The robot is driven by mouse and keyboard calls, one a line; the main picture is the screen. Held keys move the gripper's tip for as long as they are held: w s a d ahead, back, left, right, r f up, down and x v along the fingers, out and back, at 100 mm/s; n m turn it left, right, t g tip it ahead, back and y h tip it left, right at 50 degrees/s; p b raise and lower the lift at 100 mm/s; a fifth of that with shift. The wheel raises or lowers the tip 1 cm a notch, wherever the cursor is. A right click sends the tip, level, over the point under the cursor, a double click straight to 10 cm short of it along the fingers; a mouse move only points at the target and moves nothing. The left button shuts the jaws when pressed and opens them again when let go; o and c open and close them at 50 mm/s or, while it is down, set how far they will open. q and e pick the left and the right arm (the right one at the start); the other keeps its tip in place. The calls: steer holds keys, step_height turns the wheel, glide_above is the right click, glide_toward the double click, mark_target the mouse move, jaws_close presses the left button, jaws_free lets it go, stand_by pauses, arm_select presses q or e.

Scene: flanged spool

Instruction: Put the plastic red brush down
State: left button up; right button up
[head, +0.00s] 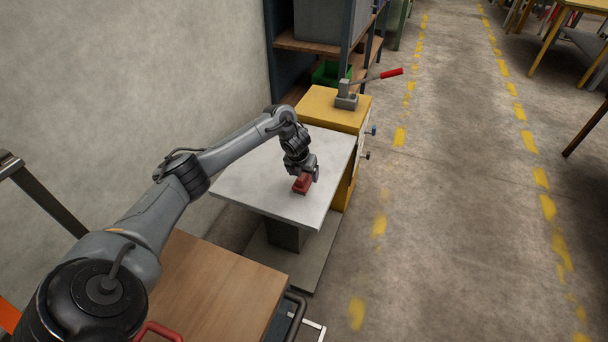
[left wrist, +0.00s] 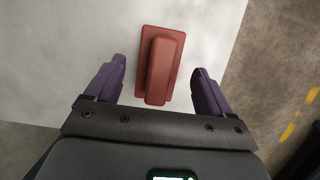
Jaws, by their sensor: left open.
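The red plastic brush (head: 301,184) lies on the light grey table top (head: 262,176), near its right part. In the left wrist view the brush (left wrist: 160,65) shows as a flat red base with a raised grip block on it. My left gripper (head: 308,175) is just above and behind the brush in the head view. In the left wrist view its two purple fingers (left wrist: 158,80) are spread wide, one on each side of the brush's near end, with gaps between. The gripper is open and holds nothing. My right gripper is not in view.
A yellow cabinet (head: 328,108) with a red-handled lever tool (head: 347,98) stands behind the table. A wooden surface (head: 205,285) is at the front left. A shelf with a green bin (head: 331,73) stands at the back.

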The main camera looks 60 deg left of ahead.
arm_select(q)
steer(key=p+v, duration=0.4)
steer(key=v, duration=0.4)
steer(key=shift+r, duration=0.35)
steer(key=shift+s, duration=0.1)
